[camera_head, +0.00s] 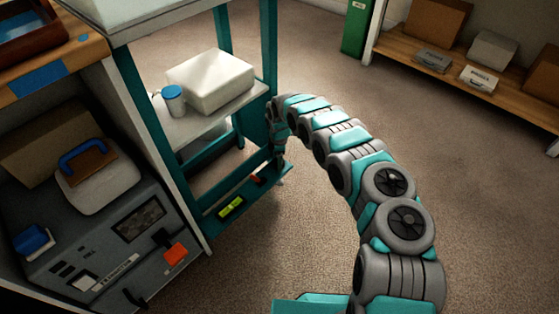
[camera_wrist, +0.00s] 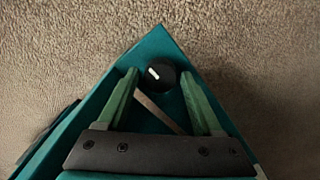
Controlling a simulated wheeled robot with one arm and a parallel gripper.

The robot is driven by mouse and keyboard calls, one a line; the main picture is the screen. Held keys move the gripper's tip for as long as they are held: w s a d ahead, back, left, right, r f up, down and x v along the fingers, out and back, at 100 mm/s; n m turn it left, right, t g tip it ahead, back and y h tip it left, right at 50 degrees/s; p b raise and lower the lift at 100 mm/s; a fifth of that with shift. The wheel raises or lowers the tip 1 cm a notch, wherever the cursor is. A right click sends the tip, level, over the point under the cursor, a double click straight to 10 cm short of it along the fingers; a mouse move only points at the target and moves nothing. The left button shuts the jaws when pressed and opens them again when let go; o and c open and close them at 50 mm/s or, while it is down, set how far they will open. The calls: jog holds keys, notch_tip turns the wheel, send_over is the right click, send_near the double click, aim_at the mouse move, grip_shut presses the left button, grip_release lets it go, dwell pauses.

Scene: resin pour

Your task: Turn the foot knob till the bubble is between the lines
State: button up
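The foot knob (camera_wrist: 161,74) is black and round with a white mark, at the corner of a teal plate in the wrist view. My gripper (camera_wrist: 160,76) has its two green fingers on either side of the knob, with a narrow gap showing at each side, so it looks open. In the head view my gripper (camera_head: 279,152) points down at the far end of the stand's low teal rail (camera_head: 207,226); the knob is not clear there. A yellow-green level vial (camera_head: 231,207) lies on that rail. Its bubble and lines are too small to read.
The teal stand's shelf holds a white block (camera_head: 211,80) and a blue-lidded jar (camera_head: 173,100). A grey machine (camera_head: 110,245) stands in a cabinet at left. A wooden shelf (camera_head: 470,88) with boxes is at the back right. The carpet (camera_head: 490,200) between is clear.

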jog(key=shift+o, duration=0.9)
jog(key=shift+r, duration=0.1)
jog(key=shift+r, duration=3.8)
